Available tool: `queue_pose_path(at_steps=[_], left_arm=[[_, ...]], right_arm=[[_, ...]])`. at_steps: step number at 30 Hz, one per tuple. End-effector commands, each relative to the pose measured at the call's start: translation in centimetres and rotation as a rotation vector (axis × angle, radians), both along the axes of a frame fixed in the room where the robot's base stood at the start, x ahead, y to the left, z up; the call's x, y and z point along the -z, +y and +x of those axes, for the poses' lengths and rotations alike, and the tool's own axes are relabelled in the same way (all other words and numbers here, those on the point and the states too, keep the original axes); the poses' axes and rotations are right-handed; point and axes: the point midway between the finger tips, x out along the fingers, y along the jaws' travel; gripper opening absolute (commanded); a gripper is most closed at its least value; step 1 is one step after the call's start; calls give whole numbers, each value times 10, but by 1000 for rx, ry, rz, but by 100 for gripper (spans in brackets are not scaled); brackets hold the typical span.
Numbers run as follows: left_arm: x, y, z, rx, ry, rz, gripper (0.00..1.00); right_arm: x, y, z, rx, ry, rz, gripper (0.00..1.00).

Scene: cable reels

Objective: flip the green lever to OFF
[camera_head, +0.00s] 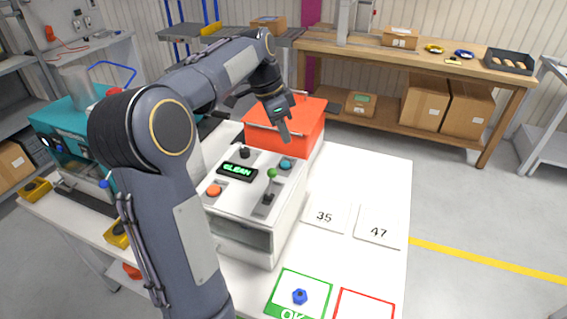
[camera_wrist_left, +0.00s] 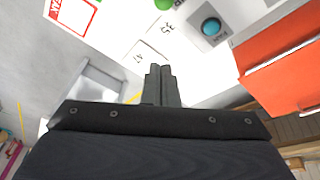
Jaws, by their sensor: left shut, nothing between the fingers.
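The lever with a green ball knob (camera_head: 272,173) stands on the sloped top of a white machine (camera_head: 240,200), beside a teal button (camera_head: 286,163) and a display reading "CLEAN". Its stem rises from a dark base; I cannot read any ON or OFF marking. My left gripper (camera_head: 287,140) points down, shut and empty, above and behind the lever, apart from it. In the left wrist view the shut fingertips (camera_wrist_left: 160,70) show at the centre. The green knob (camera_wrist_left: 163,4) is cut by the top edge there, with the teal button (camera_wrist_left: 211,27) to its right. My right gripper is out of view.
A red-orange box with a handle (camera_head: 308,127) sits right behind the panel, close to the left gripper. An orange button (camera_head: 214,190) and a black knob (camera_head: 244,152) share the panel. Cards 35 (camera_head: 325,216) and 47 (camera_head: 379,232) lie on the table to the right.

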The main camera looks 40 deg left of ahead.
Motion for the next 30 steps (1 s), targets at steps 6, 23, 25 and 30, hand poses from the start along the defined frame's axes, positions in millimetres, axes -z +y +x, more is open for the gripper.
queue_pose_path(at_steps=[6,23,25,30], left_arm=[[15,-4,2,1,4,-2,0],[92,-9,-1,-5,0,-1,0],[92,-5,-7,-4,0,-1,0],[93,0,-14,-2,-1,0,0]], right_arm=[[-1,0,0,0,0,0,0],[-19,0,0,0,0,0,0],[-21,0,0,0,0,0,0],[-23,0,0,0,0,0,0]])
